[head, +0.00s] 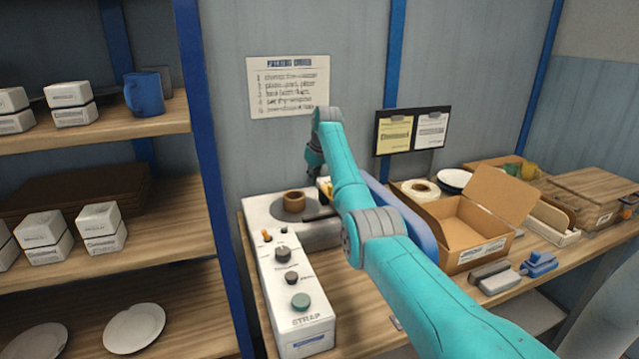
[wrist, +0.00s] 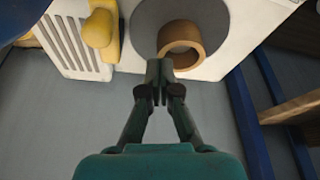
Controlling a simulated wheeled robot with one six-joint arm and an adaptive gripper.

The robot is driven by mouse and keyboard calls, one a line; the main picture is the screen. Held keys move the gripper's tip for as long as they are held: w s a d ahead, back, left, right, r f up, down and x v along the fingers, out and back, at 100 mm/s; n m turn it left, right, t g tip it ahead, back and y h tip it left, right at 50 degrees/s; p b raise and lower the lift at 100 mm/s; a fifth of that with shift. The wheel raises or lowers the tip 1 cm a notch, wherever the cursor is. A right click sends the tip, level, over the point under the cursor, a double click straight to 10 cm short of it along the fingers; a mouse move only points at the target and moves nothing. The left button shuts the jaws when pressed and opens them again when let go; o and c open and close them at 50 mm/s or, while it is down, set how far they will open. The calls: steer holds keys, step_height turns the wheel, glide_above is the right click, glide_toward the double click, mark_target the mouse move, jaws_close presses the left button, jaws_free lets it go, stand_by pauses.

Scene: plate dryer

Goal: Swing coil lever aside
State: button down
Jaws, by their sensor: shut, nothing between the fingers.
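A white machine (head: 262,212) has a grey round disc (wrist: 207,18) with a brown ring-shaped hub (head: 294,201) on it. The hub also shows in the wrist view (wrist: 182,42). A yellow rounded lever (wrist: 98,30) stands beside the disc, left of the hub in the wrist view; only a bit of yellow (head: 325,187) shows in the head view, behind my arm. My gripper (wrist: 159,76) is shut and empty, its tips near the hub's edge in the picture. I cannot tell whether they touch it. In the head view my gripper (head: 314,165) is above the machine's back, partly hidden.
A control box (head: 300,318) marked STRAP, with knobs and a green button, stands in front. A blue post (head: 213,170) and shelves with white boxes and a blue mug (head: 144,94) are left. An open cardboard box (head: 470,222) stands right, beyond a blue panel (head: 410,215).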

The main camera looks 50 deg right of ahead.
step_height(320, 180, up, 8)
steer(key=s+d, duration=0.2)
steer(key=shift+d, duration=0.15)
stand_by(0.5)
